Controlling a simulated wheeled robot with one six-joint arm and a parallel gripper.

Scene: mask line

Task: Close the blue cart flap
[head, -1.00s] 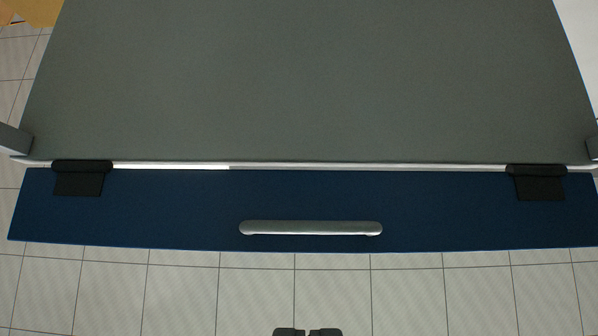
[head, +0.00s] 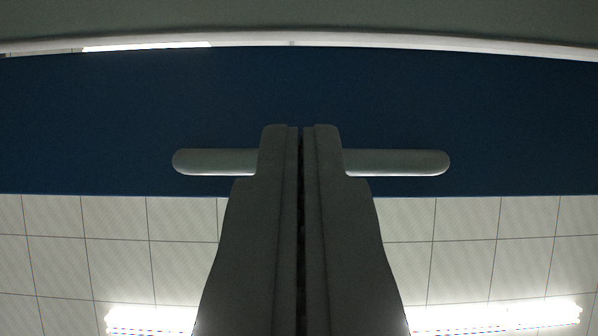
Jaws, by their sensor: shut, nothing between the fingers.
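The blue cart flap (head: 110,120) spans the head view from left to right. It hangs open at the edge of the grey cart deck (head: 300,18). A silver bar handle (head: 400,162) is fixed on the flap. My gripper (head: 300,128) is shut and empty, its two fingers side by side. The fingers cover the middle of the handle in the picture, with the tips reaching just past it. I cannot tell whether they touch the flap or the handle. The hinges are out of view.
A pale metal edge (head: 400,41) runs between the deck and the flap.

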